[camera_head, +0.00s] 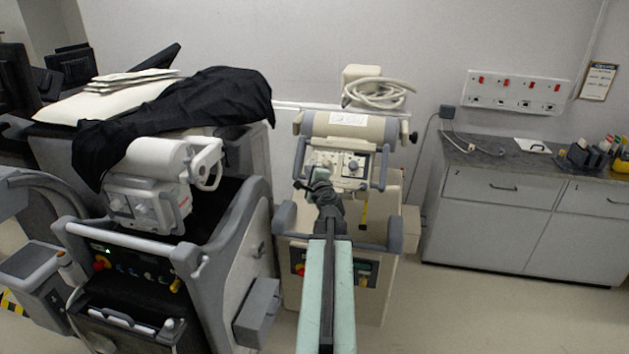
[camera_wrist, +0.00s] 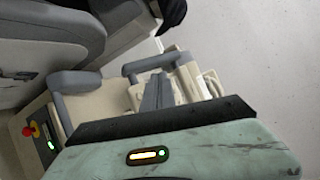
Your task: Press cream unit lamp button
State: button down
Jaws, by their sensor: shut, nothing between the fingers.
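The cream unit (camera_head: 348,126) stands mid-view against the wall. Its upper control panel (camera_head: 352,164) has round knobs and small buttons; I cannot tell which one is the lamp button. My gripper (camera_head: 319,180) is in front of the left part of this panel and hides some of it. In the wrist view the cream unit (camera_wrist: 110,98) is seen turned sideways, with a grey handle (camera_wrist: 75,82) at the left. My gripper (camera_wrist: 158,92) has its dark fingers together there, with nothing held. Whether the fingertips touch the panel cannot be told.
A bulky grey cart (camera_head: 230,262) with a black cloth (camera_head: 205,105) stands close on the left. A coiled cable (camera_head: 378,93) lies on top behind the cream unit. A grey cabinet (camera_head: 490,225) stands at the right, with clear floor in front of it.

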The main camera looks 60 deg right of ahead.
jog(key=w+d+f+b, duration=0.1)
jog(key=d+f+b, duration=0.4)
jog(key=d, duration=0.1)
jog(key=shift+w+f, duration=0.3)
jog(key=shift+f, duration=0.1)
dwell(1.7)
jog(key=shift+w+d+f+b, duration=0.2)
jog(key=shift+d+f+b, duration=0.1)
jog(key=shift+b, duration=0.2)
jog(key=shift+w+d+f+b, duration=0.1)
jog(key=shift+d+f+b, duration=0.15)
jog(key=shift+f+b, duration=0.05)
dwell(0.5)
jog(key=shift+a+r, duration=0.1)
jog(key=shift+s+a+r+p, duration=0.2)
jog(key=shift+a+r+p, duration=0.3)
jog(key=shift+p, duration=0.1)
